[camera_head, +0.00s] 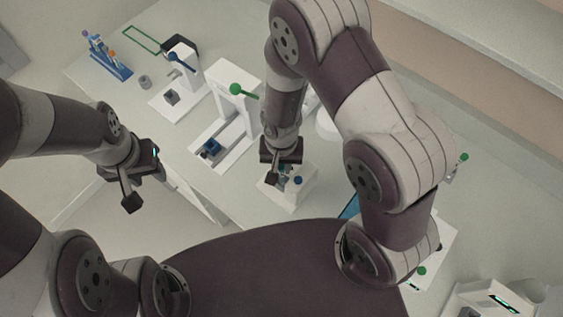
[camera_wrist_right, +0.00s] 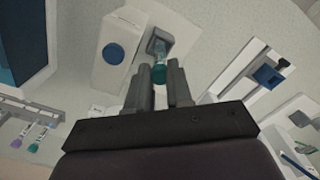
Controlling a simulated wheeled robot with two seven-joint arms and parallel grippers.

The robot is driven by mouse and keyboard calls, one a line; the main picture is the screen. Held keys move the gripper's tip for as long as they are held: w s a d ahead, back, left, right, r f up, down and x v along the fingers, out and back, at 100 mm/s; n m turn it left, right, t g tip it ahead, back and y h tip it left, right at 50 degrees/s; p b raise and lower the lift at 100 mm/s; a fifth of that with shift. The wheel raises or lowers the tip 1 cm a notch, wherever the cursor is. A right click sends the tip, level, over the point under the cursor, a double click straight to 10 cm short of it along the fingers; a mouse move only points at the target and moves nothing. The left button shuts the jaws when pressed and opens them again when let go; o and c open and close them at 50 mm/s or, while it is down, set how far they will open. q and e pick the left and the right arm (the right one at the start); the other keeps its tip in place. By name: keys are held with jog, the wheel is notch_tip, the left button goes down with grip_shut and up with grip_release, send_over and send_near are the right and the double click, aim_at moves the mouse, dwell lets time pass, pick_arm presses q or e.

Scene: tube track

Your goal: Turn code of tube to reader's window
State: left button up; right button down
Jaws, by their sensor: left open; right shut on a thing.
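My right gripper (camera_wrist_right: 160,88) is shut on a tube with a teal cap (camera_wrist_right: 160,72), pointing down at a white box (camera_head: 285,197). In the right wrist view the tube's far end is at a dark square socket (camera_wrist_right: 158,43) on that box; I cannot tell how deep it sits. A round blue button or lamp (camera_wrist_right: 113,53) is on the box beside the socket, and it also shows in the head view (camera_head: 298,181). The tube's code and any reader window cannot be made out. My left gripper (camera_head: 131,194) is open and empty, off the table's front edge.
A blue rack (camera_head: 112,66) with several tubes stands at the far left. White devices with a blue lever (camera_head: 181,62) and a green lever (camera_head: 243,91) stand between it and my right gripper. Another rack with capped tubes (camera_wrist_right: 38,139) shows in the right wrist view.

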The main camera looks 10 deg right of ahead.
jog(key=shift+f, duration=0.2)
jog(key=shift+f+b, duration=0.45)
jog(key=shift+b, duration=0.05)
jog(key=c, duration=0.9)
grip_release()
jog(key=shift+c, duration=0.2)
jog(key=shift+a, duration=0.1)
jog(key=shift+s, duration=0.1)
